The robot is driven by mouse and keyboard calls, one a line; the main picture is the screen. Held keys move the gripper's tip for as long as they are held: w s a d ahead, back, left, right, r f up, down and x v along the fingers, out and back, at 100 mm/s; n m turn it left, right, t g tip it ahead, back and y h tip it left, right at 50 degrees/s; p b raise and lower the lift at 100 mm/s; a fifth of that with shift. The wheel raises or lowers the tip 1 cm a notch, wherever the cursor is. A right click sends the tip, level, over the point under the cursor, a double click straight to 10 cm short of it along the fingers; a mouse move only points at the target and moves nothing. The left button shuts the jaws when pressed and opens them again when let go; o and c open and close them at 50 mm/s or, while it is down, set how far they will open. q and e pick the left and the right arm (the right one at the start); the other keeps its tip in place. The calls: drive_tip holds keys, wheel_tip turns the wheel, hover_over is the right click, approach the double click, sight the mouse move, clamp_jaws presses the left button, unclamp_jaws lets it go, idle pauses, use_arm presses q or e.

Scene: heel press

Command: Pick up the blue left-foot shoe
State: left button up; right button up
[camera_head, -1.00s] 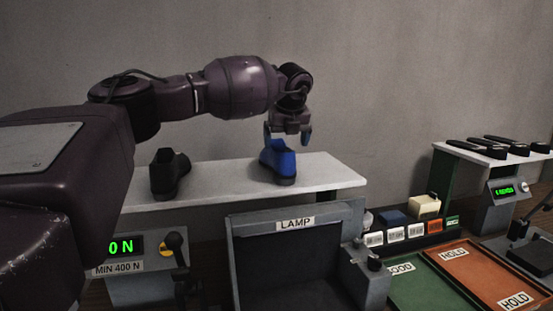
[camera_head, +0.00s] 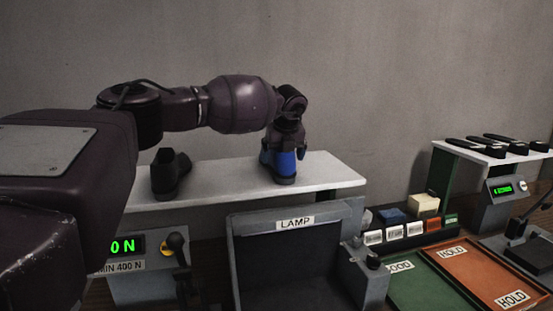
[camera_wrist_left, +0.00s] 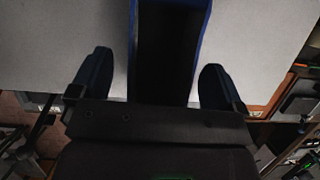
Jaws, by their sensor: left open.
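The blue shoe (camera_head: 283,163) stands upright on the white shelf (camera_head: 323,170) above the lamp box, its dark sole on the surface. My left gripper (camera_head: 284,147) is over it from above, open, with a finger on either side of the shoe's upper part. In the left wrist view the shoe's blue-rimmed opening (camera_wrist_left: 205,22) lies between the two separated fingertips, with a gap on each side. Which foot the shoe is for cannot be told. My right gripper is not in view.
A black shoe (camera_head: 170,173) stands on the same shelf to the left. Below are the lamp box (camera_head: 295,223) and a force gauge (camera_head: 122,246). Green (camera_head: 425,285) and orange (camera_head: 480,270) trays lie at right, near small blocks (camera_head: 424,203). A rack with dark items (camera_head: 487,147) stands farther right.

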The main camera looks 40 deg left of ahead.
use_arm(q)
drive_tip(key=shift+f, duration=0.25)
idle(0.4)
drive_tip(key=c, duration=1.1)
drive_tip(key=shift+r, duration=0.15)
wheel_tip(320, 180, up, 20)
drive_tip(key=shift+r+b, duration=0.15)
drive_tip(key=shift+b, duration=0.2)
